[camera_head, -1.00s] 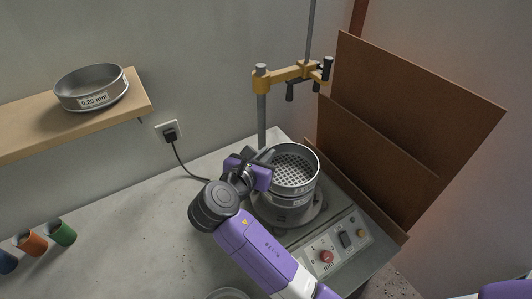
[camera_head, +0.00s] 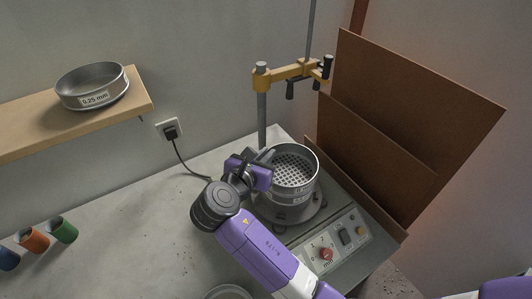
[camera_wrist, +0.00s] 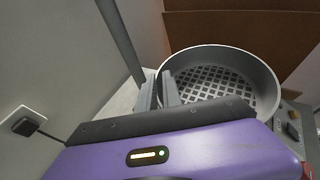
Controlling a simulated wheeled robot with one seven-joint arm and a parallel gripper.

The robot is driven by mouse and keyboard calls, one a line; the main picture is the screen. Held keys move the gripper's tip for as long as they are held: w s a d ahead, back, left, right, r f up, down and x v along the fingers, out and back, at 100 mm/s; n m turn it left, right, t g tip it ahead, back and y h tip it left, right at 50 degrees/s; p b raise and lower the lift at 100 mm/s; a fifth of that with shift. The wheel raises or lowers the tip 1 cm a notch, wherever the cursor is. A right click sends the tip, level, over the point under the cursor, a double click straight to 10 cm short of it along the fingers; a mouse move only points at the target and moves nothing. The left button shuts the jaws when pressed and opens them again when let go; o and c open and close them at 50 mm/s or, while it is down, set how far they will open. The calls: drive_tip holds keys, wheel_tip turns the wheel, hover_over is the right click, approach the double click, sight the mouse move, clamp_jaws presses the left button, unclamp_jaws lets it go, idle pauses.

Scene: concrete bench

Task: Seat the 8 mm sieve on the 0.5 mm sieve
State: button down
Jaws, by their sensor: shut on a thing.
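The coarse-holed sieve (camera_head: 312,182), a grey metal ring with a perforated floor, is at the top of the stack on the shaker; I take it for the 8 mm sieve. My gripper (camera_head: 268,157) is shut on its left wall. In the wrist view the jaws (camera_wrist: 160,92) pinch the rim of this sieve (camera_wrist: 262,78). The sieve below, presumably the 0.5 mm one (camera_head: 288,212), is mostly covered. Its label is too small to read. The two look nearly level and in line; I cannot tell whether they are fully in contact.
The shaker's control panel (camera_head: 338,243) with a red knob is in front. A clamp stand (camera_head: 262,115) rises behind the stack, and brown boards (camera_head: 385,150) lean at right. A 0.25 mm sieve (camera_head: 92,98) sits on the shelf (camera_head: 135,108). Coloured cups (camera_head: 35,240) stand at left.

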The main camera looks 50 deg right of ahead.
drive_tip(key=shift+f, duration=0.15)
drive_tip(key=c, duration=1.4)
unclamp_jaws()
drive_tip(key=shift+c, duration=0.2)
drive_tip(key=b+v, duration=0.1)
drive_tip(key=v, duration=0.7)
drive_tip(key=shift+d, duration=0.1)
